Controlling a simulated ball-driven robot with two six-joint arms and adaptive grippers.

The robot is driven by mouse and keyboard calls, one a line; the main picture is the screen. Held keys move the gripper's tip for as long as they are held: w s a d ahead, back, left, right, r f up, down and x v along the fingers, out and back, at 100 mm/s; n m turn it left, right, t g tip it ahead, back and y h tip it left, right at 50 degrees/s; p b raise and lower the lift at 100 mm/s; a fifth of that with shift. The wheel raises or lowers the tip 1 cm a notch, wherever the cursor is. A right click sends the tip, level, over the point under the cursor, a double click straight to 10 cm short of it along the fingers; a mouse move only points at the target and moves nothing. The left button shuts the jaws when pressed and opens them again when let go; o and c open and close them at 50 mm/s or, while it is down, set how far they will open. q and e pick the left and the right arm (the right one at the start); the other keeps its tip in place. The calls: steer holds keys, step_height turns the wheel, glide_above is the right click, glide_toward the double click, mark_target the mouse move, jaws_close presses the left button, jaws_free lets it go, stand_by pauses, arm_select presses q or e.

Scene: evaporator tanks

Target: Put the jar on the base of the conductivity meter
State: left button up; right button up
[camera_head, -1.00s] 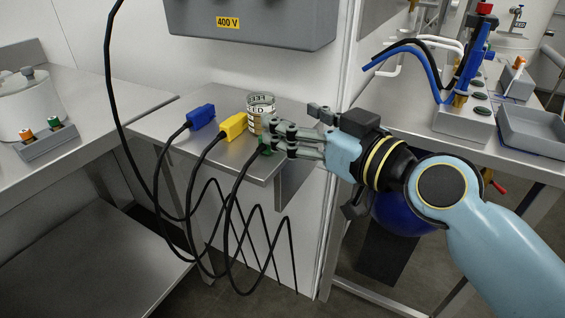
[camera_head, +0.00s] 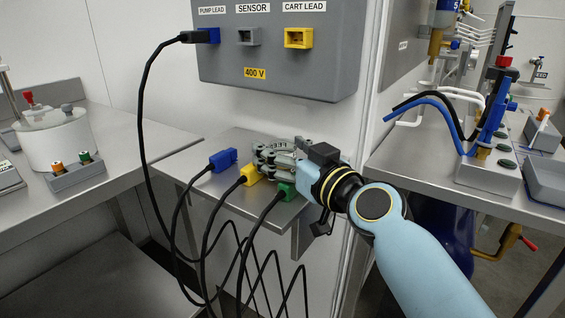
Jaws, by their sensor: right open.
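My right gripper (camera_head: 266,158) reaches in from the right over the small steel shelf (camera_head: 190,168) below the grey wall box. Its fingers are open and lie low over the shelf, just behind the yellow and green plugs. The jar, a clear one with a FEED label in the earlier view, does not show clearly now. The fingers cover the place where it stood, and I cannot tell whether they touch it. I cannot make out the conductivity meter for sure. My left gripper is not in view.
A blue plug (camera_head: 223,159), a yellow plug (camera_head: 250,174) and a green plug (camera_head: 287,191) lie on the shelf, their black cables hanging off the front. The grey box (camera_head: 330,50) is above.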

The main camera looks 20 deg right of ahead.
steer(key=shift+c, duration=0.2)
jaws_close()
stand_by(0.3)
